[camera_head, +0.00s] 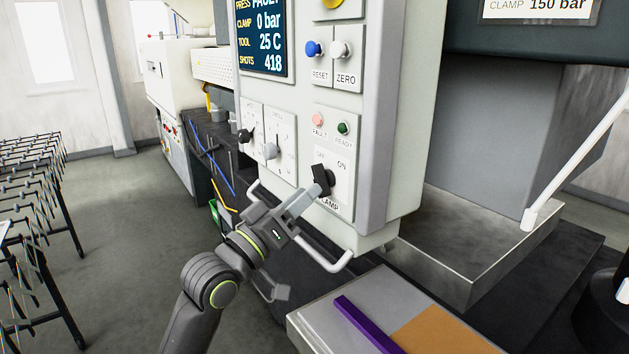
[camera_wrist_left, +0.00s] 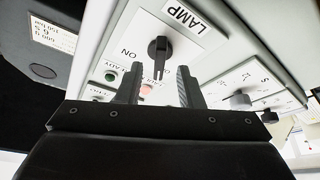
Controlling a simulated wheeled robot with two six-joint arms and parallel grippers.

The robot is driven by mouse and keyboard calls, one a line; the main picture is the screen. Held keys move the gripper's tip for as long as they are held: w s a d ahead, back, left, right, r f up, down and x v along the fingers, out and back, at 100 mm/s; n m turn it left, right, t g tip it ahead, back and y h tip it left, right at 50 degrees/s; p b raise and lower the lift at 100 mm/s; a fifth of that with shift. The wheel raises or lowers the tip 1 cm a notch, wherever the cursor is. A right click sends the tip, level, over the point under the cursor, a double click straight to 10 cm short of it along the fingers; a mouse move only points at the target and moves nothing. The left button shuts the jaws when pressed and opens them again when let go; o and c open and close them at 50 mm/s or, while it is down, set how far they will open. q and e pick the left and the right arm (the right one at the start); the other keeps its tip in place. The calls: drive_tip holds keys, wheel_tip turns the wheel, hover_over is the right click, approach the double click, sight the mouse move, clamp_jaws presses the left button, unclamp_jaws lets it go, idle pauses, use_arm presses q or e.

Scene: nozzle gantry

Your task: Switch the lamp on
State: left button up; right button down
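The lamp switch is a black rotary knob (camera_head: 321,181) on a white plate low on the control panel (camera_head: 400,110), marked LAMP, with OFF and ON above it. My left gripper (camera_head: 304,201) is just in front of the knob. In the left wrist view the fingers (camera_wrist_left: 158,88) are apart, with the knob ahead between their lines. I cannot tell if they touch it. My right gripper is not in view.
A pink FAULT light (camera_head: 318,120) and a green READY light (camera_head: 343,128) sit above the switch. A black knob (camera_head: 244,136) and a grey knob (camera_head: 270,151) are to its left. A white handle rail (camera_head: 335,262) runs below the panel, close to my left wrist.

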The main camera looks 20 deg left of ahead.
sight(323, 180)
use_arm(q)
drive_tip(key=shift+p+x, duration=0.35)
drive_tip(key=shift+x, duration=1.5)
drive_tip(key=c, duration=0.6)
drive_tip(key=shift+w+a+m+g+h+b, duration=0.1)
drive_tip(key=shift+m+g+h+b, duration=0.95)
drive_tip(key=shift+m+b, duration=2.2)
drive_tip(key=shift+a+m+g+h+b, duration=0.1)
drive_tip(key=shift+m+g+h+b, duration=0.95)
drive_tip(key=shift+m+b, duration=2.15)
drive_tip(key=shift+w+a+m+g+h+b, duration=0.1)
drive_tip(key=shift+m+g+h+b, duration=0.6)
drive_tip(key=shift+m+h+b, duration=2.35)
drive_tip(key=n+y+b, duration=0.1)
drive_tip(key=y+b, duration=0.1)
drive_tip(key=y, duration=0.1)
drive_tip(key=o, duration=0.6)
